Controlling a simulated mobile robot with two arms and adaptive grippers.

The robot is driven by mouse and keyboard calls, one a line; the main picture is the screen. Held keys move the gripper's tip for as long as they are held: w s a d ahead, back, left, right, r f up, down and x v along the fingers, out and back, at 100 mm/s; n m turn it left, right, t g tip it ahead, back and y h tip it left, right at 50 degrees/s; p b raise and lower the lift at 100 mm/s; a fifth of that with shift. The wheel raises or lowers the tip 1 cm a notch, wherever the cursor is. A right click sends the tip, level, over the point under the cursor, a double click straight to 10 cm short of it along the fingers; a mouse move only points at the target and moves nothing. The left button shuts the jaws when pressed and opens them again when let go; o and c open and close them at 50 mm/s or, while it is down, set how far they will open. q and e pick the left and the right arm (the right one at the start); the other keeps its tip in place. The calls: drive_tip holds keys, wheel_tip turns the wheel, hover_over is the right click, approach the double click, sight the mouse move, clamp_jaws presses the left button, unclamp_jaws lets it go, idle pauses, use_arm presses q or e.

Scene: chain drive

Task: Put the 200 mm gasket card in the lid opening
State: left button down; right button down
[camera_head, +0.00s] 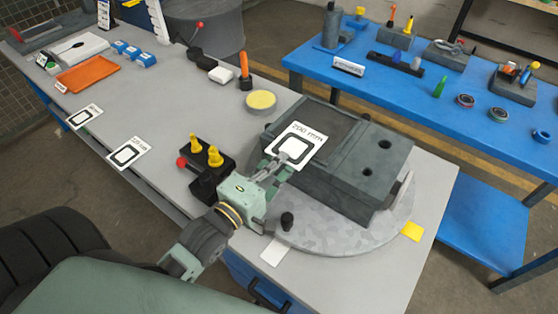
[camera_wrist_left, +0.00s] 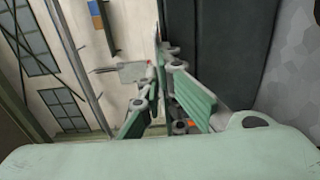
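The 200 mm gasket card (camera_head: 310,134), white with a black square outline, is at the fingertips of my left gripper (camera_head: 278,167). The gripper appears shut on its near edge and holds it over the near left side of the dark grey housing (camera_head: 372,186). The housing top has a darker rectangular recess (camera_head: 335,122), which looks like the lid opening; the card hides part of it. In the left wrist view the green fingers (camera_wrist_left: 163,95) angle together around a thin upright edge, probably the card. My right gripper is not in view.
The housing stands on a round grey plate (camera_head: 330,240). Two more gasket cards (camera_head: 84,116) (camera_head: 128,152) lie at the table's left edge. A black block with yellow pegs (camera_head: 205,155) stands beside my left gripper. A yellow disc (camera_head: 261,100) lies behind. A blue bench (camera_head: 420,90) is at right.

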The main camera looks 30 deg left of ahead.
use_arm(q)
drive_tip(key=shift+f, duration=0.2)
drive_tip(key=c, duration=2)
unclamp_jaws()
drive_tip(key=shift+r, duration=0.1)
